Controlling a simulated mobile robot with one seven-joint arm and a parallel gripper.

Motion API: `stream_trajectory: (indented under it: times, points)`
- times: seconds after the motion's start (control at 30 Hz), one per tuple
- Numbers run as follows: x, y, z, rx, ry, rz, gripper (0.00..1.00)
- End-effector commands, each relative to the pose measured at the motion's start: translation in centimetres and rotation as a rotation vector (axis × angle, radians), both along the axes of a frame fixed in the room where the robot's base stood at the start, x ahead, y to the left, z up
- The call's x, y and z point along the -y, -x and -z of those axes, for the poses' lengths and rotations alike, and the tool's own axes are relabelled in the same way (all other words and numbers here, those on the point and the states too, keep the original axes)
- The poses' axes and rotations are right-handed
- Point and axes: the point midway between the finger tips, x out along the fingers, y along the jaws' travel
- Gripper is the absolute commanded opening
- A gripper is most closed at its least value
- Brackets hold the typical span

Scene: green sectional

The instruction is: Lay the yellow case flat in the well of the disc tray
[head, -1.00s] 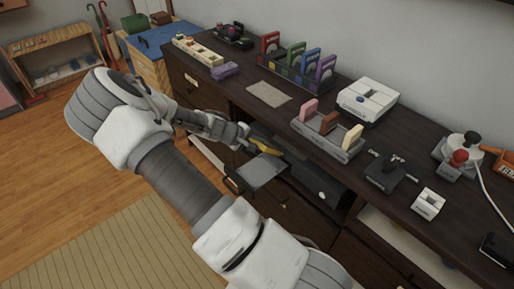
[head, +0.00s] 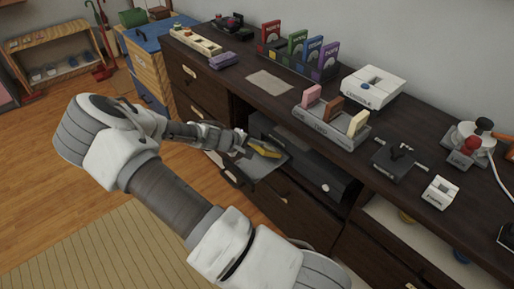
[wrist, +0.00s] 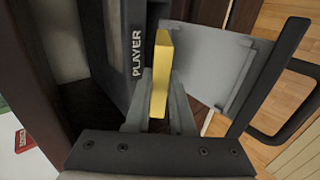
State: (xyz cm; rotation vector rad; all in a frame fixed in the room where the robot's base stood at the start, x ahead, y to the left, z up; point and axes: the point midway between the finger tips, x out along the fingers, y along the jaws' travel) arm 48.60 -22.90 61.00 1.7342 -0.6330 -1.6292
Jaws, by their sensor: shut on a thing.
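The yellow case (head: 264,150) is held by my gripper (head: 238,141) over the disc tray (head: 272,168). In the wrist view the yellow case (wrist: 161,75) shows as a narrow strip, edge toward the camera, between the two grey fingers of my gripper (wrist: 158,100). The grey disc tray (wrist: 212,62) lies beyond and right of the case, pulled out from the black player (wrist: 122,55). In the head view the gripper and case hide part of the tray. I cannot tell whether the case touches the tray.
The player (head: 325,182) sits in an open bay of the dark cabinet, under the top (head: 235,88). A grey rack (head: 330,130) and a white console (head: 373,92) stand above. A dark handle-like frame (wrist: 290,95) is right of the tray.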

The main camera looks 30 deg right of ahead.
Motion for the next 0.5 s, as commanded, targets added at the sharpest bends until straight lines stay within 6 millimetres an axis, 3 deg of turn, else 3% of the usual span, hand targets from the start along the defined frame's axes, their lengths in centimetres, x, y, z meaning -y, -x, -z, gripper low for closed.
stream_trajectory:
  times: [0.5]
  points:
    - [-1.2,0.2,1.5,0.020,0.159,-0.001,0.00]
